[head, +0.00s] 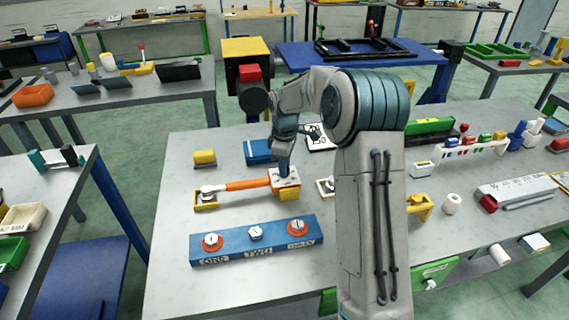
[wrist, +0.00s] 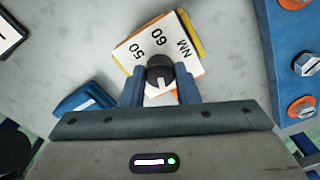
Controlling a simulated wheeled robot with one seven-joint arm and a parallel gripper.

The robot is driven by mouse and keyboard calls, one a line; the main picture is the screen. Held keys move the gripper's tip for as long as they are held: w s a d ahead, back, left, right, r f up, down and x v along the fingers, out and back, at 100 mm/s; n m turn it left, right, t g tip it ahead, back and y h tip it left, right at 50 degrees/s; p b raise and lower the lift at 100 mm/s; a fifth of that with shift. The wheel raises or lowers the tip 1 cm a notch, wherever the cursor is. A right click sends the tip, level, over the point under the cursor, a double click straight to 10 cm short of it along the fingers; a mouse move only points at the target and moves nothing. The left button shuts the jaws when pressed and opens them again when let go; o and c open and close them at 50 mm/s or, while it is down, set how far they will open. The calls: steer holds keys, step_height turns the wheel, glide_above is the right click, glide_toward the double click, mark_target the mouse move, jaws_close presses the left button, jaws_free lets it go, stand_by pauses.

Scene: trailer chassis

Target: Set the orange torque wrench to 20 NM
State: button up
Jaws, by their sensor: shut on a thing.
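The orange torque wrench (head: 248,184) lies on the grey table, its head end on a yellow holder (head: 206,200). At its right end is a yellow block with a white dial plate (head: 287,183). In the wrist view the dial plate (wrist: 148,48) shows 50, 60 and NM; its lower part is hidden by my gripper. A dark round knob (wrist: 160,70) sits on the plate. My gripper (head: 284,170) points down at the dial, and in the wrist view its blue fingers (wrist: 160,88) are shut on the knob. The knob's exact setting cannot be read.
A blue board (head: 256,241) with several bolts labelled ONE, TWO and so on lies in front of the wrench. A yellow block (head: 204,158) and a blue box (head: 258,151) stand behind it. A yellow bracket (head: 420,207) is to the right. The table's left front is clear.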

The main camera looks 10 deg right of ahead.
steer(key=n+p, duration=0.1)
steer(key=n, duration=0.4)
steer(key=shift+r, duration=0.15)
steer(key=shift+n+p, duration=0.85)
steer(key=shift+n, duration=1.45)
steer(key=o, duration=1)
step_height(320, 180, up, 14)
steer(key=shift+f+b, duration=0.2)
steer(key=shift+b, duration=0.45)
